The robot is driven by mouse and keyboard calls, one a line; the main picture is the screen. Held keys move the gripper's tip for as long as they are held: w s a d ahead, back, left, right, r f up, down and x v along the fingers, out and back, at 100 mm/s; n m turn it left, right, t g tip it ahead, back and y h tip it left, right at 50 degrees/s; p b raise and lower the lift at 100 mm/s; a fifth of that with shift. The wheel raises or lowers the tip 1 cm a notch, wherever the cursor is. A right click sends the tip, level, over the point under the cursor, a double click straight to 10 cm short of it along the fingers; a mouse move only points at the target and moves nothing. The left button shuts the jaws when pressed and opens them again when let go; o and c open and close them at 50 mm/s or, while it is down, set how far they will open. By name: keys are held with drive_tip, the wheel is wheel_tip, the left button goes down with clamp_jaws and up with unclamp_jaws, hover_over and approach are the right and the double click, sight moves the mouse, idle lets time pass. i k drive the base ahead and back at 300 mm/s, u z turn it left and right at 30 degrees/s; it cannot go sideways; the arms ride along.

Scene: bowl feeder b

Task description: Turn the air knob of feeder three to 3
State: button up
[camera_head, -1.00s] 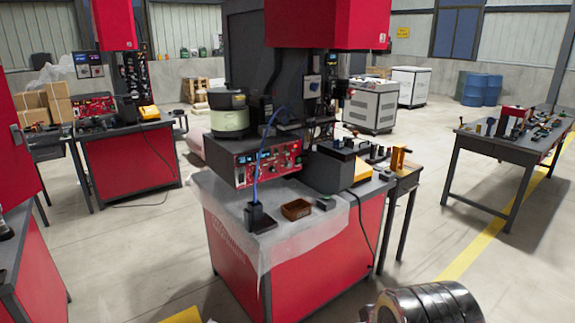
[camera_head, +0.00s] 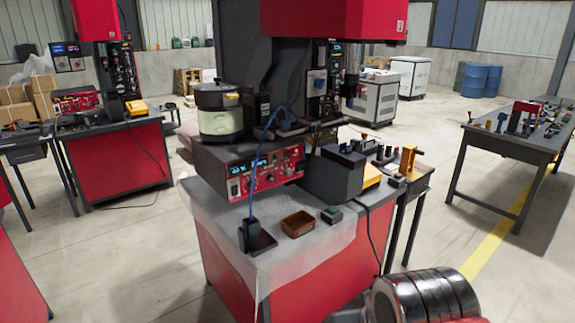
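A red control panel (camera_head: 265,174) with small lit blue displays and several knobs faces me on the front of the feeder at the middle workstation. The bowl feeder (camera_head: 220,114), pale green with a dark top, stands above the panel's left part. Which knob is the air knob, its setting and any feeder number are too small to read. A blue hose (camera_head: 254,180) hangs in front of the panel down to a black block on the table. My gripper is not in view.
The red workstation's table (camera_head: 285,262) holds a brown tray (camera_head: 298,224) and a small dark box (camera_head: 332,215). A dark metal roller stack (camera_head: 425,297) is low at the front right. Another red workstation (camera_head: 118,160) stands left, a tool table (camera_head: 512,148) right. Floor between is clear.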

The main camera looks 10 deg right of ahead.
sight(289, 171)
drive_tip(key=u, duration=0.05)
drive_tip(key=i, duration=1.05)
drive_tip(key=u, duration=2.45)
drive_tip(key=k, duration=0.45)
drive_tip(key=u, duration=0.1)
